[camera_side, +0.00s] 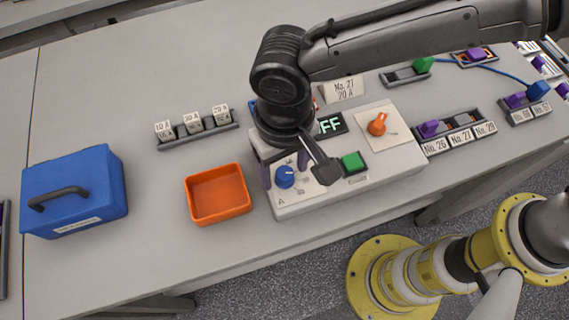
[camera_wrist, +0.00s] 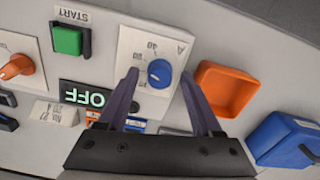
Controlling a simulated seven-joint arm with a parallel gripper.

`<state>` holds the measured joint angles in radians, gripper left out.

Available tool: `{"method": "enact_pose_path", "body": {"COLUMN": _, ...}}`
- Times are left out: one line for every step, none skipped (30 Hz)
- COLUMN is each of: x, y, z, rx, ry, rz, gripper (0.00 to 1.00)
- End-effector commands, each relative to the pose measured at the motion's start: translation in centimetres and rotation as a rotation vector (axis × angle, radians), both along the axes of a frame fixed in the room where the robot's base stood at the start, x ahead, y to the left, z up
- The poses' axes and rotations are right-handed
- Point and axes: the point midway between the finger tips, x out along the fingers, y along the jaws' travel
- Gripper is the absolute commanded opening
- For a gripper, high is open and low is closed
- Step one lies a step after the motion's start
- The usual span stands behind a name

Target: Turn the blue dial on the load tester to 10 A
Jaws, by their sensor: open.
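The load tester (camera_side: 335,198) is a light grey box on the bench. Its blue dial (camera_side: 285,177) sits on a white panel (camera_wrist: 140,38) marked "A", with small numbers around the dial; a "40" is readable in the wrist view. The dial also shows in the wrist view (camera_wrist: 159,73); its exact setting is too small to tell. The display (camera_wrist: 86,95) reads "OFF". My gripper (camera_wrist: 160,76) is open and empty, with its dark purple fingers on either side of the dial in the picture. Whether they touch it cannot be told.
The tester also carries a green START button (camera_wrist: 67,40) and an orange knob (camera_side: 377,123). An orange tray (camera_side: 219,212) and a blue case (camera_side: 75,190) stand to the left. A rack of weight-like labelled blocks (camera_side: 193,123) is behind. Bench between them is clear.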

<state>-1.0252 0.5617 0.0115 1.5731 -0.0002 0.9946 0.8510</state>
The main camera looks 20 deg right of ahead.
Motion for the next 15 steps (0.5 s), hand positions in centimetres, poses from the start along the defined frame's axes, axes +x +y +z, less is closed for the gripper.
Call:
{"method": "enact_pose_path", "body": {"x": -0.02, "y": -0.02, "z": -0.18, "rx": -0.001, "ry": 0.001, "rz": 0.0, "gripper": 0.67}}
{"method": "enact_pose_path", "body": {"x": -0.02, "y": -0.02, "z": -0.23, "rx": -0.001, "ry": 0.001, "rz": 0.0, "gripper": 0.67}}
{"method": "enact_pose_path", "body": {"x": -0.02, "y": -0.02, "z": -0.27, "rx": -0.001, "ry": 0.001, "rz": 0.0, "gripper": 0.67}}
{"method": "enact_pose_path", "body": {"x": -0.02, "y": -0.02, "z": -0.28, "rx": -0.001, "ry": 0.001, "rz": 0.0, "gripper": 0.67}}
{"method": "enact_pose_path", "body": {"x": -0.02, "y": -0.02, "z": -0.28, "rx": -0.001, "ry": 0.001, "rz": 0.0, "gripper": 0.67}}
{"method": "enact_pose_path", "body": {"x": -0.02, "y": -0.02, "z": -0.27, "rx": -0.001, "ry": 0.001, "rz": 0.0, "gripper": 0.67}}
{"method": "enact_pose_path", "body": {"x": -0.02, "y": -0.02, "z": -0.27, "rx": -0.001, "ry": 0.001, "rz": 0.0, "gripper": 0.67}}
{"method": "enact_pose_path", "body": {"x": -0.02, "y": -0.02, "z": -0.26, "rx": -0.001, "ry": 0.001, "rz": 0.0, "gripper": 0.67}}
{"method": "enact_pose_path", "body": {"x": -0.02, "y": -0.02, "z": -0.25, "rx": -0.001, "ry": 0.001, "rz": 0.0, "gripper": 0.67}}
{"method": "enact_pose_path", "body": {"x": -0.02, "y": -0.02, "z": -0.25, "rx": -0.001, "ry": 0.001, "rz": 0.0, "gripper": 0.61}}
{"method": "enact_pose_path", "body": {"x": -0.02, "y": -0.02, "z": -0.25, "rx": -0.001, "ry": 0.001, "rz": 0.0, "gripper": 0.56}}
{"method": "enact_pose_path", "body": {"x": -0.02, "y": -0.02, "z": -0.24, "rx": -0.001, "ry": 0.001, "rz": 0.0, "gripper": 0.48}}
{"method": "enact_pose_path", "body": {"x": -0.02, "y": -0.02, "z": -0.24, "rx": -0.001, "ry": 0.001, "rz": 0.0, "gripper": 0.43}}
{"method": "enact_pose_path", "body": {"x": -0.01, "y": -0.02, "z": -0.23, "rx": 0.0, "ry": 0.0, "rz": 0.0, "gripper": 0.38}}
{"method": "enact_pose_path", "body": {"x": -0.02, "y": -0.02, "z": -0.23, "rx": -0.001, "ry": 0.0, "rz": 0.0, "gripper": 0.3}}
